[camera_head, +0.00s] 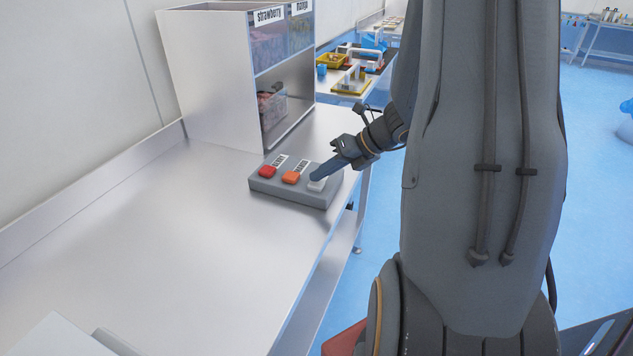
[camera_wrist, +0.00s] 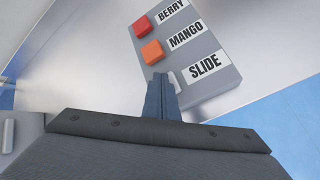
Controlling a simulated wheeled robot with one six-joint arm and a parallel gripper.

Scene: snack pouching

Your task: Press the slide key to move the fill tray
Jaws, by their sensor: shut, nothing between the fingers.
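A grey key panel (camera_head: 262,184) lies on the metal table, with a red key (camera_head: 267,171), an orange key (camera_head: 291,177) and a white key (camera_head: 317,185) in a row. In the wrist view the labels beside them read BERRY, MANGO and SLIDE (camera_wrist: 205,66). The white slide key (camera_wrist: 176,84) is mostly hidden behind my fingers there. My gripper (camera_head: 315,178) is shut and empty, its fingertips at the slide key. I cannot tell whether the key is pressed down. The fill tray cannot be made out for certain.
A metal dispenser cabinet (camera_head: 215,75) labelled strawberry and mango stands behind the panel, with a clear bin (camera_head: 272,107) in its lower opening.

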